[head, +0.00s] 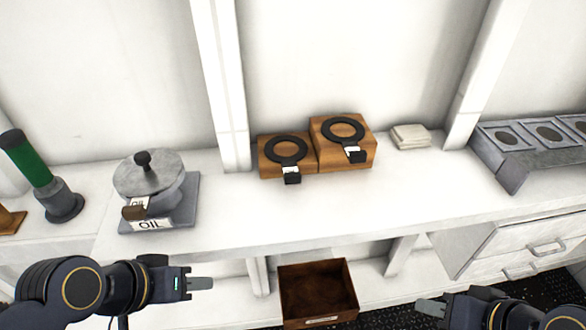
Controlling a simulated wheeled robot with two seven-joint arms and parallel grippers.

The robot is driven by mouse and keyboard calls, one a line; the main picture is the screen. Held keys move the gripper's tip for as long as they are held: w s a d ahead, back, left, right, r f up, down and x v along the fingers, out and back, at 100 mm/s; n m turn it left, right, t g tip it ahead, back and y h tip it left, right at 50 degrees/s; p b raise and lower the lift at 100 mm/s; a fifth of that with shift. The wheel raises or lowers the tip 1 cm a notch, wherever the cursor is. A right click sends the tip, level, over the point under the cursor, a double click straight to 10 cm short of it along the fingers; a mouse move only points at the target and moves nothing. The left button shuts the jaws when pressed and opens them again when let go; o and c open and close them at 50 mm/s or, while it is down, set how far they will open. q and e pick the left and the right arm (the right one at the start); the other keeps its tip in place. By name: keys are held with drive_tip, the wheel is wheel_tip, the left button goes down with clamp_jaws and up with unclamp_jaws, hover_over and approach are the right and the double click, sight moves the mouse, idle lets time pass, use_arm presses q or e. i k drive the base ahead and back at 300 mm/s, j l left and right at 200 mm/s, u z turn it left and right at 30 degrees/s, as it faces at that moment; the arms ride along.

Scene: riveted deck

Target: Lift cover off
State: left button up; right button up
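A round grey metal cover (148,172) with a black knob (143,158) on top sits tilted on a grey container labelled "OIL" (160,216) at the left of the white counter. A small brown piece (135,212) shows at the container's front. My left gripper (202,284) is below and right of the container, in front of the counter, apart from the cover. My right gripper (428,307) is at the lower right, far from the cover. Neither gripper appears to hold anything; the finger gaps are too small to make out.
A green cylinder (27,160) on a grey base stands left of the container. Two wooden blocks (287,170) with black rings stand mid-counter, beside a folded cloth (410,136). A grey rack (510,165) is at right. An open brown box (317,290) lies below. The front counter is clear.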

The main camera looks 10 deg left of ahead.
sight(146, 172)
drive_tip(key=u, duration=1.3)
